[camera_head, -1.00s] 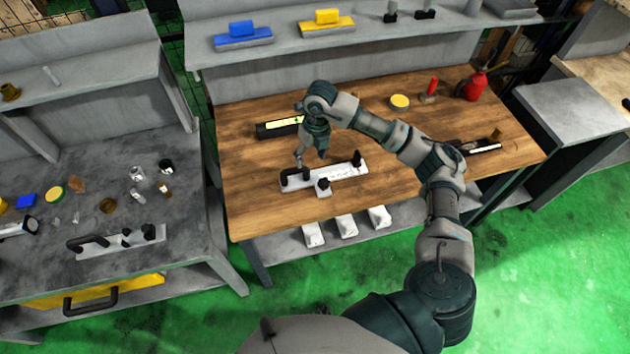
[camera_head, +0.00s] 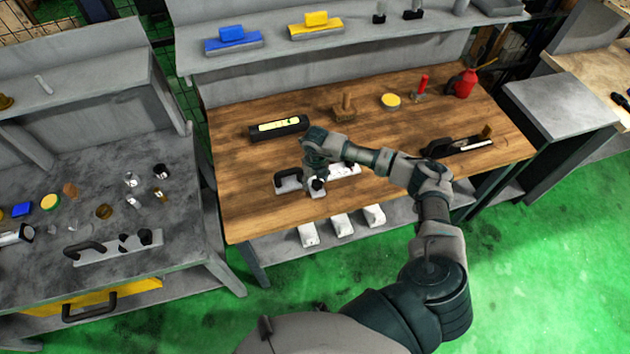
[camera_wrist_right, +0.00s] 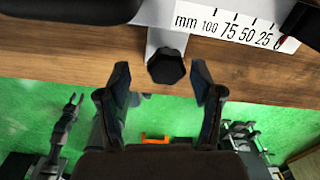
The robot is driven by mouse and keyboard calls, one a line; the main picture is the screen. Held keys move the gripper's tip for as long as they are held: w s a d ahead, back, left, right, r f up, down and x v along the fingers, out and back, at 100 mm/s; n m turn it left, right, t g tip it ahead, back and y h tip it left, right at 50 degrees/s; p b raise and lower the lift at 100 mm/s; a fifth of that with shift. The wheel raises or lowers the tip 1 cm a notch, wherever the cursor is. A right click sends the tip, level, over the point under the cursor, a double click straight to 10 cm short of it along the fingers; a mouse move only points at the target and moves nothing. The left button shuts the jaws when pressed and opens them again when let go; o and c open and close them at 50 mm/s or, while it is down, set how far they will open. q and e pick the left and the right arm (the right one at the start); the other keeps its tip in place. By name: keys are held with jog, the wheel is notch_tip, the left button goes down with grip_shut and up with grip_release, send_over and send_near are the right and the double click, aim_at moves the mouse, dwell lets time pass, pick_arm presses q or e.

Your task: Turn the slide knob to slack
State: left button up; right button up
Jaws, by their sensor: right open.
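A pale slide (camera_head: 345,170) with a black handle (camera_head: 285,180) lies near the front of the wooden table. My right arm covers part of it. My right gripper (camera_wrist_right: 161,74) is open, with one finger on each side of the knob and gaps between. In the head view the right gripper (camera_head: 316,182) is over the slide's front, its fingers mostly hidden. My left gripper is not in view.
A black level-like tool (camera_head: 279,128), a wooden-handled block (camera_head: 345,108), a yellow tin (camera_head: 390,101) and a red can (camera_head: 462,83) stand behind. A black tool (camera_head: 457,148) lies to the right. White boxes (camera_head: 341,225) sit on the shelf below the table's front edge.

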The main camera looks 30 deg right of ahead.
jog(key=shift+d+f, duration=0.5)
jog(key=shift+f, duration=0.1)
jog(key=shift+d+f, duration=0.1)
jog(key=shift+d, duration=0.2)
jog(key=shift+a, duration=0.25)
jog(key=c, duration=0.5)
jog(key=shift+a+r, duration=0.2)
jog(key=shift+a, duration=0.2)
jog(key=c, duration=0.6)
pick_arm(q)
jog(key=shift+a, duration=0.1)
pick_arm(e)
jog(key=shift+c, duration=0.2)
